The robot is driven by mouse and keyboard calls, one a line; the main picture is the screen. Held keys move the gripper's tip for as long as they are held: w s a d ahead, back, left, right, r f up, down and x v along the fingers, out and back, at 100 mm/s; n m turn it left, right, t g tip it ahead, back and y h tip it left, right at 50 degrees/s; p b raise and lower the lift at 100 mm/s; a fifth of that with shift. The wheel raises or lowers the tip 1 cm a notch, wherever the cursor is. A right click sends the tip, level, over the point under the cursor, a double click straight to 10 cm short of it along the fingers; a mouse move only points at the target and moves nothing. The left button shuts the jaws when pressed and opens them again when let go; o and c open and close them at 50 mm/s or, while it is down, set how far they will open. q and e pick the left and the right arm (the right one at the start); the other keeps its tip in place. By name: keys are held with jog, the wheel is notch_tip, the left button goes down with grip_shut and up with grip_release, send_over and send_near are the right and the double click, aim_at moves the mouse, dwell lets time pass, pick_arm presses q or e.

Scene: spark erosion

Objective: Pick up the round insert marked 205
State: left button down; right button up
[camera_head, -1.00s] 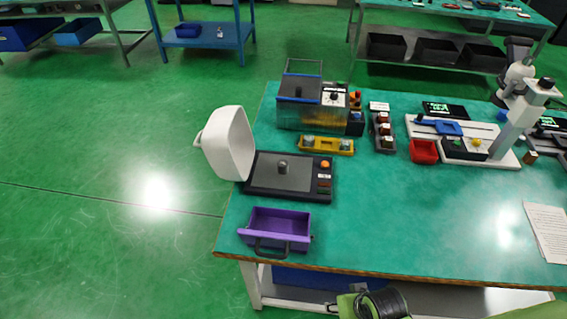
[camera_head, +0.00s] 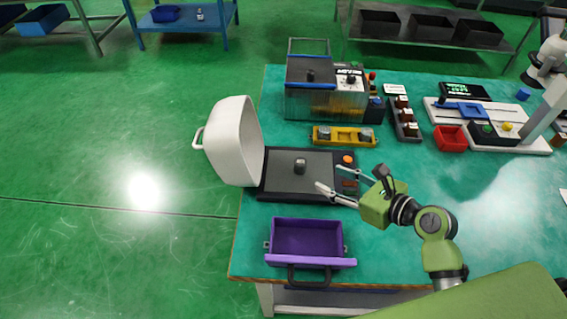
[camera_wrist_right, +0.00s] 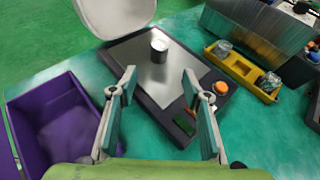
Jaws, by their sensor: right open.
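A small grey cylinder (camera_head: 300,166) stands upright on the flat plate of a dark machine base (camera_head: 268,187). It also shows in the right wrist view, where the cylinder (camera_wrist_right: 159,50) has a pale top and lies ahead of the fingertips. Two more round grey pieces sit in a yellow holder (camera_head: 345,142) behind it. I cannot read any number, so I cannot tell which piece is marked 205. My right gripper (camera_head: 330,177) is open and empty, over the right part of the base, right of the cylinder and apart from it. My left gripper is not in view.
A white hood (camera_head: 233,140) stands raised at the base's left. A purple tray (camera_head: 345,262) is in front. Behind are a clear-walled tank (camera_head: 300,100), a dark rack of brown blocks (camera_head: 413,137) and a red bin (camera_head: 451,139). An orange button (camera_head: 348,159) sits on the base.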

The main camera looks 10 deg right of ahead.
aim_at(305, 167)
jog(key=shift+w+f, duration=0.15)
jog(key=shift+w, duration=0.25)
jog(key=shift+w+a+m, duration=0.1)
jog(key=shift+w+m, duration=0.05)
jog(key=shift+m, duration=0.15)
jog(key=shift+x, duration=1.25)
jog(key=x, duration=0.3)
jog(key=shift+w+a, duration=0.1)
jog(key=shift+a, duration=0.05)
jog(key=x, duration=0.2)
jog(key=shift+w+a+f, duration=0.1)
jog(key=shift+w+a, duration=0.2)
jog(key=x, duration=0.2)
jog(key=shift+w+a+f, duration=0.15)
jog(key=shift+w, duration=0.1)
jog(key=shift+w+a+f, duration=0.15)
jog(key=shift+w+f, duration=0.05)
jog(key=shift+w, duration=0.05)
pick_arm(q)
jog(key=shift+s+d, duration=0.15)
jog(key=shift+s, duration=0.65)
pick_arm(e)
jog(key=shift+r, duration=0.1)
grip_shut()
